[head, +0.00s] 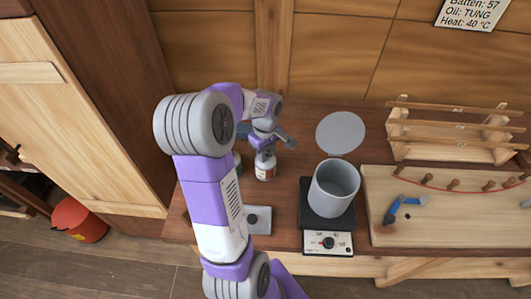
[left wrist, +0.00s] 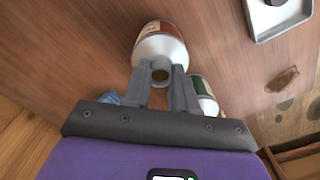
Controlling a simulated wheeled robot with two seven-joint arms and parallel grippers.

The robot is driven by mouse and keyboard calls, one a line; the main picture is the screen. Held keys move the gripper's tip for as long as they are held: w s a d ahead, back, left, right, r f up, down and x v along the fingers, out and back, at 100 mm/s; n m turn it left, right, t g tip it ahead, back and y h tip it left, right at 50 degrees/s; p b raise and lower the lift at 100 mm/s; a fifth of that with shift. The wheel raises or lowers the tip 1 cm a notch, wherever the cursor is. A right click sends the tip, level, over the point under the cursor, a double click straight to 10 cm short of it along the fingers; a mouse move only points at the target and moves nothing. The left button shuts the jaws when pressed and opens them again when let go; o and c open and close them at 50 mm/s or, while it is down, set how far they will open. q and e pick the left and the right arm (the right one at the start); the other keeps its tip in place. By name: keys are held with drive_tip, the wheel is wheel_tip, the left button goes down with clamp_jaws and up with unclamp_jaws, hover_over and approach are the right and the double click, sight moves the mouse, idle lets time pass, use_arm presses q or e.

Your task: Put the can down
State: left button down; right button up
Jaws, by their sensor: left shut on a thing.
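A white can with a reddish-brown label (head: 265,168) is at the back left of the wooden bench, upright or nearly so. It also shows in the left wrist view (left wrist: 160,43), with its narrow neck between the fingers. My left gripper (head: 265,142) is shut on this neck from above; the fingertips also show in the left wrist view (left wrist: 161,72). The can's base is at or close to the bench top; I cannot tell whether it touches. My right gripper is not in view.
A green-labelled container (left wrist: 204,94) stands close beside the can. A grey pot (head: 335,187) sits on a black heater (head: 328,243), with a round grey lid (head: 340,132) behind. A wooden rack (head: 455,135) and pegged board (head: 420,225) are at right. A small grey tray (head: 259,220) lies in front.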

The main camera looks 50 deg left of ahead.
use_arm(q)
drive_tip(key=shift+f, duration=0.15)
drive_tip(key=c, duration=0.9)
unclamp_jaws()
drive_tip(key=shift+r, duration=0.45)
wheel_tip(320, 180, up, 12)
drive_tip(key=p, duration=0.2)
drive_tip(key=shift+f, duration=0.2)
